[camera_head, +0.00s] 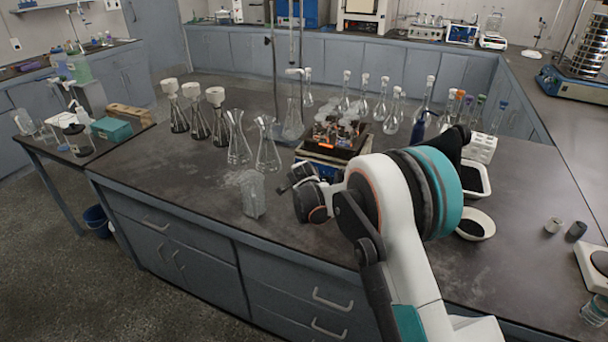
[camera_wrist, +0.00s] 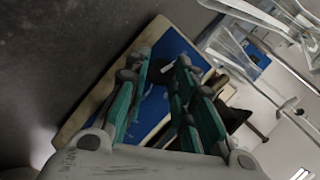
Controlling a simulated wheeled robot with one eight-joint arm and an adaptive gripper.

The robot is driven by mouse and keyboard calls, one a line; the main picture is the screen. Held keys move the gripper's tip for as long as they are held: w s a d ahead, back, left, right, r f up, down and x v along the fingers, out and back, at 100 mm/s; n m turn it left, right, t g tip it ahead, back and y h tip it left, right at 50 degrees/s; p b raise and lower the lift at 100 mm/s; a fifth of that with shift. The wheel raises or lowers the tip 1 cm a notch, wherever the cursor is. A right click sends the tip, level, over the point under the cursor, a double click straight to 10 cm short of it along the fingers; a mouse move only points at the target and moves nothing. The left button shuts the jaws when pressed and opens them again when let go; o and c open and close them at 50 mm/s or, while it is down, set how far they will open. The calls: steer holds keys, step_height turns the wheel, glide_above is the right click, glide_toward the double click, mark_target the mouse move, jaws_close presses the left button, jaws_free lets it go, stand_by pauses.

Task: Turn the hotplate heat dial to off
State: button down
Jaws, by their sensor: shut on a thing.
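The hotplate (camera_head: 322,174) stands on the middle bench, its blue front partly hidden behind my wrist. In the wrist view its blue panel (camera_wrist: 175,42) with a cream edge fills the middle. My gripper (camera_wrist: 163,66) is at this panel, its teal-padded fingers closed in on a small dark thing, which looks like the heat dial (camera_wrist: 160,68). The dial's pointer setting is too small to read. In the head view my gripper is mostly hidden by my own wrist and the dial is not visible.
Glass flasks (camera_head: 267,150) stand left of the hotplate and several more behind it. A clear beaker (camera_head: 253,195) is close at the left of my wrist. A white tray (camera_head: 476,180) and dish (camera_head: 474,225) lie right of my arm. The front left bench top is clear.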

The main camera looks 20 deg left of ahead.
stand_by(0.4)
steer(key=c, duration=1.3)
jaws_free()
steer(key=shift+c, duration=0.2)
steer(key=v, duration=1.2)
